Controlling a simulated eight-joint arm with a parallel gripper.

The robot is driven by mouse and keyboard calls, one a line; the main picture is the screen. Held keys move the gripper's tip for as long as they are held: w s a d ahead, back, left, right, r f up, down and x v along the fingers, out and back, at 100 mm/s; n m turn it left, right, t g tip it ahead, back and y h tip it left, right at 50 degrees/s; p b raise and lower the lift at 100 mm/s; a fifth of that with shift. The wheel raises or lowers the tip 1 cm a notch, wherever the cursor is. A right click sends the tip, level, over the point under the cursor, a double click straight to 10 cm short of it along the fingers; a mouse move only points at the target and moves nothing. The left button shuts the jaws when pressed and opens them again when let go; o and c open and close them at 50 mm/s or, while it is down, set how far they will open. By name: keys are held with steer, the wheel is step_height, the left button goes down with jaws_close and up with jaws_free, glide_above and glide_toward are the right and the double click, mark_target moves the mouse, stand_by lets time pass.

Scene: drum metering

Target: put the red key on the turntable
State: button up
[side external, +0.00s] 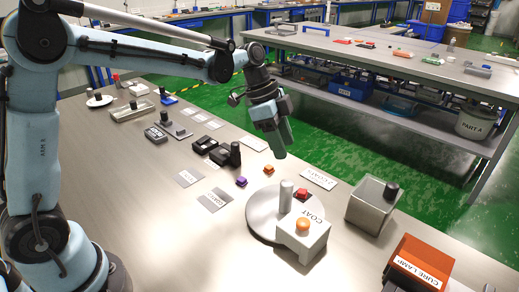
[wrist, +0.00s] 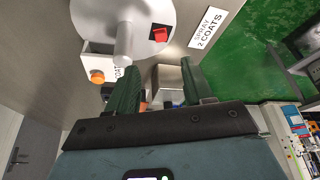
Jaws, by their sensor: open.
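The red key (side external: 302,193) is a small red block on the round grey turntable (side external: 259,213), near its edge and beside the upright grey post (side external: 286,197). My gripper (side external: 282,155) is above the table, behind the turntable and apart from the key. In the wrist view its two green fingers (wrist: 158,80) are spread with nothing between them.
A white COAT box with an orange knob (side external: 303,228) stands at the turntable's front edge. An orange block (side external: 268,169) and a purple block (side external: 241,181) lie behind it. A grey open-topped bin (side external: 368,207) and an orange CURE LAMP box (side external: 420,264) stand to the right. The front left table is clear.

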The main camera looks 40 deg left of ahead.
steer(key=s+a+n+t+y, duration=0.2)
steer(key=s+a+n, duration=0.1)
steer(key=s+n, duration=0.3)
steer(key=s+a+n+t+y, duration=0.2)
steer(key=s+n, duration=0.5)
steer(key=s, duration=0.4)
steer(key=shift+a+t, duration=0.55)
steer(key=shift+t, duration=0.15)
steer(key=shift+r, duration=0.1)
